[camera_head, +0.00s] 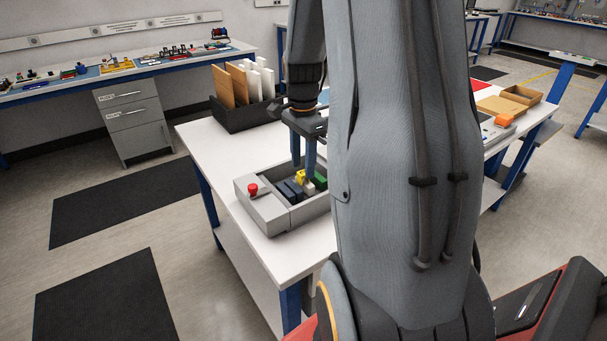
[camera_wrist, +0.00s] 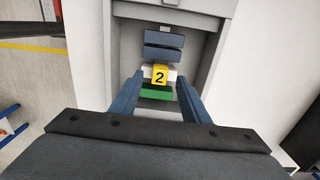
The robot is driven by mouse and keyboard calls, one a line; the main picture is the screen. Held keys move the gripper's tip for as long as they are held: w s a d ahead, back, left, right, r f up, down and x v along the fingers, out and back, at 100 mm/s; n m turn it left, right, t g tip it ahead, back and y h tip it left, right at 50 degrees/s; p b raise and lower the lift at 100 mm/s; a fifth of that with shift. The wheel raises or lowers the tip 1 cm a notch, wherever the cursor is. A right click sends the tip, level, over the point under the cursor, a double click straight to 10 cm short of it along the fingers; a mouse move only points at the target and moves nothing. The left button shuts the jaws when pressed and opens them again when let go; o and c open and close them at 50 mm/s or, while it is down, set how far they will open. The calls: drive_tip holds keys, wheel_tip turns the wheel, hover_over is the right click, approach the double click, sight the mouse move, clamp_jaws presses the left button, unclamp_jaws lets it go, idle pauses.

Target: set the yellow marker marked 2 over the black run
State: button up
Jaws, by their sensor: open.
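The yellow marker (camera_wrist: 159,74) with a black 2 sits by a white block (camera_wrist: 147,73) inside a grey box on the white table. It also shows in the head view (camera_head: 300,176), small and partly covered. My gripper (camera_wrist: 159,82) is open, its two blue fingers on either side of the marker. In the head view my gripper (camera_head: 303,165) points down over the box. I cannot tell whether the fingers touch anything. I cannot make out which thing is the black run.
The grey box (camera_head: 262,215) has a red button (camera_head: 253,189) on its end. Dark blue blocks (camera_wrist: 164,46) and a green block (camera_wrist: 156,94) lie near the marker. A black bin (camera_head: 240,118) with upright boards stands behind. White tabletop (camera_head: 205,140) is clear at left.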

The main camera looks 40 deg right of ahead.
sight(303, 173)
drive_tip(key=shift+f, duration=0.85)
drive_tip(key=shift+c, duration=0.2)
clamp_jaws()
wheel_tip(303, 173, up, 10)
drive_tip(key=b, duration=0.1)
